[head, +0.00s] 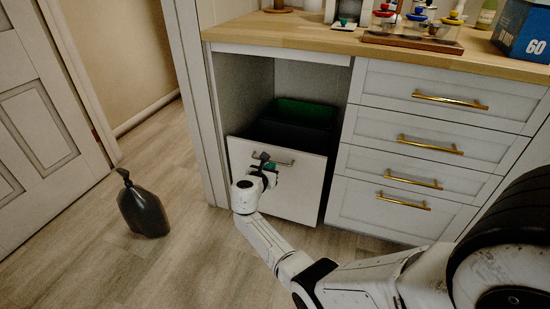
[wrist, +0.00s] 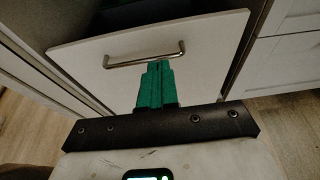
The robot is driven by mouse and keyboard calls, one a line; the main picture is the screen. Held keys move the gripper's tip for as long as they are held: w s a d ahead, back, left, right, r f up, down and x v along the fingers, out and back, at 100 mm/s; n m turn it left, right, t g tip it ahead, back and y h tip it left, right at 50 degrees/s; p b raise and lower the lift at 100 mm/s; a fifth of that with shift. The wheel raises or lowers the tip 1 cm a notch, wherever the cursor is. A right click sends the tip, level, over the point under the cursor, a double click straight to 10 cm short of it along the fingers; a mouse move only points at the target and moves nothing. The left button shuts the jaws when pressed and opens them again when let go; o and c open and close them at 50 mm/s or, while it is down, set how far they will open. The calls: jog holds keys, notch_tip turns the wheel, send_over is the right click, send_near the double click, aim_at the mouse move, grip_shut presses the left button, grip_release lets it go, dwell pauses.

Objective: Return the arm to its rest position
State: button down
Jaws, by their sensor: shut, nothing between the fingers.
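My gripper (head: 266,164) is in front of the white pull-out drawer front (head: 300,190) in the lower left of the cabinet. In the wrist view its green fingers (wrist: 156,86) are together and empty, with their tips just below the metal bar handle (wrist: 145,59). I cannot tell whether they touch the handle or the panel. My arm reaches from the lower right of the head view to the drawer. The drawer is partly out, and a dark bin with a green rim (head: 305,112) shows behind its front.
A dark spray bottle (head: 143,208) stands on the wooden floor at left, near a white door (head: 40,120). Closed drawers with brass handles (head: 450,102) are right of the pull-out. The wooden counter (head: 290,31) above holds jars and a blue box (head: 524,30).

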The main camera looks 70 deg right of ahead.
jog(key=shift+a+r, duration=0.15)
jog(key=shift+a, duration=0.45)
jog(key=s+a+f+m+y, duration=0.3)
jog(key=s+a+m, duration=0.3)
jog(key=a, duration=0.5)
jog(key=s+a+f+m+y, duration=0.4)
jog(key=a+m, duration=0.3)
jog(key=a, duration=0.3)
jog(key=s+a+r+m+y, duration=0.25)
jog(key=s+a+y, duration=0.2)
jog(key=a, duration=0.45)
jog(key=s+a+r+m+y, duration=0.1)
jog(key=s+a+m+y, duration=0.2)
jog(key=s+a, duration=0.5)
notch_tip(320, 180, up, 28)
jog(key=w+a+p, duration=0.1)
jog(key=w+p, duration=0.1)
jog(key=p, duration=2.7)
jog(key=shift+a, duration=0.25)
jog(key=shift+r, duration=0.1)
